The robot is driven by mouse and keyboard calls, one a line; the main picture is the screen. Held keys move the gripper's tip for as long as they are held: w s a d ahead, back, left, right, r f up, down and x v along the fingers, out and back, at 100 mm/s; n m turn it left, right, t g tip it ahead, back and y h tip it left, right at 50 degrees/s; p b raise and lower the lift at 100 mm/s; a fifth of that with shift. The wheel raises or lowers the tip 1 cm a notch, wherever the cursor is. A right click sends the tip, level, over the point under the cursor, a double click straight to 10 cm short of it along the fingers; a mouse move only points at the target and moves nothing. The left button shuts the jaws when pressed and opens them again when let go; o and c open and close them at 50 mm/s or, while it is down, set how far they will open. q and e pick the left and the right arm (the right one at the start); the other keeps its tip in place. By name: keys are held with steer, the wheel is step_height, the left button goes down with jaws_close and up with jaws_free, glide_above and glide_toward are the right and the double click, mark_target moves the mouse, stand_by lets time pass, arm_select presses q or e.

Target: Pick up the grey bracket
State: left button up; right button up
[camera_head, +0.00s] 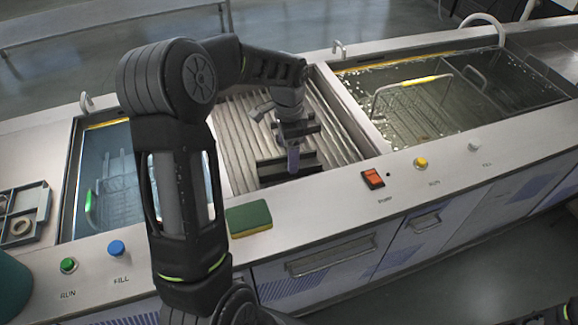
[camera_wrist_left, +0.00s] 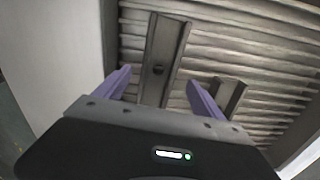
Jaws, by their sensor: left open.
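The grey bracket (camera_wrist_left: 164,45) lies on the ribbed drain board (camera_head: 236,130) between the two tanks. In the left wrist view it is a long grey channel with a dark round hole, running between my fingers. A shorter grey piece (camera_wrist_left: 230,92) shows to its right; I cannot tell whether it belongs to the bracket. My left gripper (camera_wrist_left: 158,78) is open, its two purple fingers on either side of the channel. In the head view the left gripper (camera_head: 293,158) points down over the dark bracket (camera_head: 270,170), partly hiding it. I cannot tell whether the fingers touch it.
A water-filled tank (camera_head: 385,72) with a wire basket (camera_head: 410,110) is on the right, another tank (camera_head: 90,160) on the left. A green sponge (camera_head: 249,217) lies on the front ledge near a red switch (camera_head: 373,178). A grey tray (camera_head: 25,215) stands far left.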

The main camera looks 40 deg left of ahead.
mark_target(273, 169)
arm_select(q)
step_height(273, 169, down, 4)
steer(key=shift+d+f+p, duration=0.1)
steer(key=shift+f+p, duration=0.15)
steer(key=shift+p, duration=0.2)
steer(key=shift+c, duration=0.6)
jaws_close()
stand_by(0.4)
steer(key=shift+r, duration=0.1)
